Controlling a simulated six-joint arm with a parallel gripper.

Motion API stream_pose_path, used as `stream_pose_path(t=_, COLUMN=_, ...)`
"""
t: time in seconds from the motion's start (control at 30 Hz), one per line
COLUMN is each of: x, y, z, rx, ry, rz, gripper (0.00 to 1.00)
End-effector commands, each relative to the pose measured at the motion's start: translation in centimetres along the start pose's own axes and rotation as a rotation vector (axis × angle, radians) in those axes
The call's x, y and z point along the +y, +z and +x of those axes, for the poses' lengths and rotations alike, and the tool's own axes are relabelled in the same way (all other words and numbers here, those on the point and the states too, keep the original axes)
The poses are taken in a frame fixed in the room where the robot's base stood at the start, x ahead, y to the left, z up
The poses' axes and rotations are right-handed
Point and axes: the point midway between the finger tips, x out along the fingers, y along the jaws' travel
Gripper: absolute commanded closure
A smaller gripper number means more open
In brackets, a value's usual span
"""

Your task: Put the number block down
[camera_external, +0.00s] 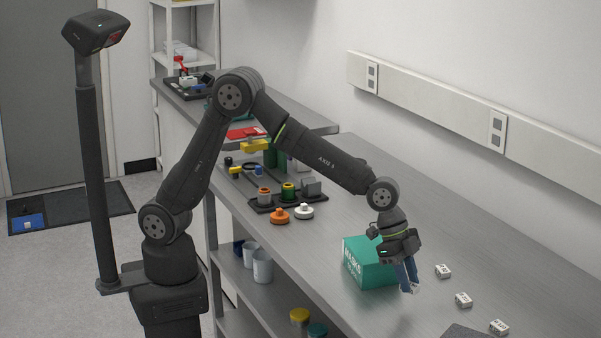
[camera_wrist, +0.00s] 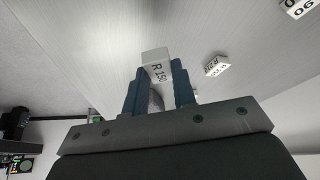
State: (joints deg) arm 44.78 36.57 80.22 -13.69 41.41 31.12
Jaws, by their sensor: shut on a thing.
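My gripper (camera_external: 406,276) points down over the bench at the right, in front of the green masks box. In the wrist view my gripper (camera_wrist: 160,82) is shut on a white number block (camera_wrist: 156,66) marked "R 150", held between its two blue fingers. In the external view only a small pale part of this block shows at the fingertips (camera_external: 412,288). I cannot tell whether the block touches the bench top. Three other white number blocks lie on the bench to the right: one nearest my gripper (camera_external: 443,271), a middle one (camera_external: 463,300) and a front one (camera_external: 499,327).
The green masks box (camera_external: 368,265) stands close to my gripper on its left. A dark flat item (camera_external: 468,332) lies at the front edge of the view. Orange (camera_external: 280,216) and white (camera_external: 304,211) knobbed parts stand farther back. Bench space between the gripper and the blocks is clear.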

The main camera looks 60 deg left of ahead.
Motion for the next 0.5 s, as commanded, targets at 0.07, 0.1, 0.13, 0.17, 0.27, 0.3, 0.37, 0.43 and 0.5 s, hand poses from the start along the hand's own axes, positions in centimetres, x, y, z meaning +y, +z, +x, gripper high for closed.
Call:
stream_pose_path(t=0.07, x=2.2, y=-0.2, z=-1.2, rx=0.000, ry=0.003, rz=0.007, gripper=0.97)
stream_pose_path(t=0.1, x=3.2, y=-0.3, z=-1.7, rx=0.000, ry=0.004, rz=0.008, gripper=0.97)
stream_pose_path(t=0.13, x=3.9, y=-0.3, z=-2.2, rx=0.000, ry=0.003, rz=0.009, gripper=0.97)
stream_pose_path(t=0.17, x=4.6, y=-0.4, z=-2.6, rx=0.000, ry=0.003, rz=0.008, gripper=0.97)
stream_pose_path(t=0.27, x=6.8, y=-0.6, z=-4.0, rx=0.000, ry=0.003, rz=0.008, gripper=0.97)
stream_pose_path(t=0.3, x=7.5, y=-0.7, z=-4.4, rx=0.000, ry=0.003, rz=0.008, gripper=0.97)
stream_pose_path(t=0.37, x=8.5, y=-0.7, z=-5.0, rx=-0.001, ry=0.004, rz=0.006, gripper=0.97)
stream_pose_path(t=0.43, x=9.4, y=-0.8, z=-5.6, rx=-0.001, ry=0.003, rz=0.005, gripper=0.97)
stream_pose_path(t=0.5, x=10.1, y=-0.8, z=-6.0, rx=-0.002, ry=0.003, rz=0.005, gripper=0.97)
